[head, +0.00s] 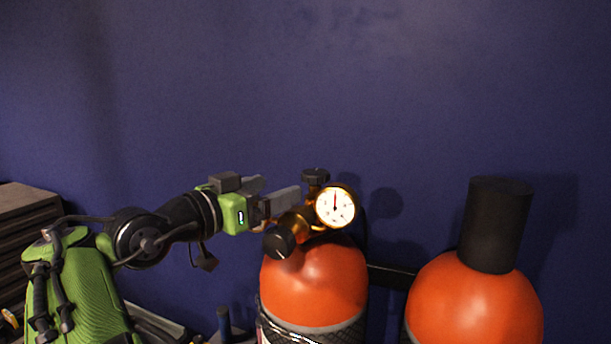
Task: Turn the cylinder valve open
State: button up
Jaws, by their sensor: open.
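An orange gas cylinder (313,281) stands in the lower middle of the head view, with a brass valve body (291,222) on its top. A round white gauge (335,207) with a red needle faces me. A black knob (279,242) sits at the lower left of the brass fitting, and another black knob (315,176) is on top, upright. My gripper (285,193) comes in from the left, open and empty. Its fingertips are just left of the top knob and above the lower knob. I cannot tell whether they touch the fitting.
A second orange cylinder (474,302) with a tall black cap (497,224) stands to the right. A dark bar (392,270) runs between the cylinders. A blue wall (400,90) is behind. A grey drawer unit (25,215) is at the far left. Space above the cylinders is clear.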

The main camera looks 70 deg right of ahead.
aim_at(307, 177)
jog(key=p+x, duration=0.1)
jog(key=x, duration=0.8)
jog(key=shift+s+d, duration=0.1)
jog(key=shift+d, duration=0.1)
jog(key=c, duration=1.1)
jog(key=shift+o, duration=0.2)
jog(key=shift+f+n+t+b, duration=0.1)
jog(key=shift+n+t+b, duration=0.25)
jog(key=shift+t, duration=0.25)
jog(key=shift+s+a+n+t+h+b, duration=0.1)
jog(key=shift+s+n+t+h+b, duration=0.1)
jog(key=shift+n+t+h+b, duration=0.3)
